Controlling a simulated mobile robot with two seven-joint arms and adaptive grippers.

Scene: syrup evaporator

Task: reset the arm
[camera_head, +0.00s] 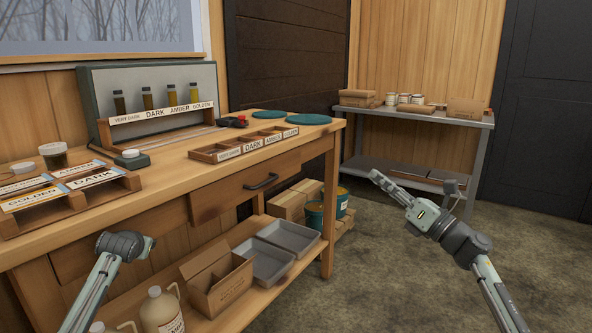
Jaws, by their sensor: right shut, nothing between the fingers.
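My right gripper (376,178) is at the right of the head view, over the open floor in front of the metal table. Its fingers point up and left, are closed together and hold nothing. It touches nothing that I can see. My left arm comes in at the lower left, in front of the wooden bench (215,190). Only its links and a dark joint show, beside the bench front; I cannot make out its gripper fingers.
The bench carries a sample rack (155,115), a labelled sorting tray (243,147) and labelled crates (75,195). A cardboard box (217,285), metal pans (262,262) and jugs (161,312) sit on its lower shelf. A metal table (420,118) stands behind. The floor at right is clear.

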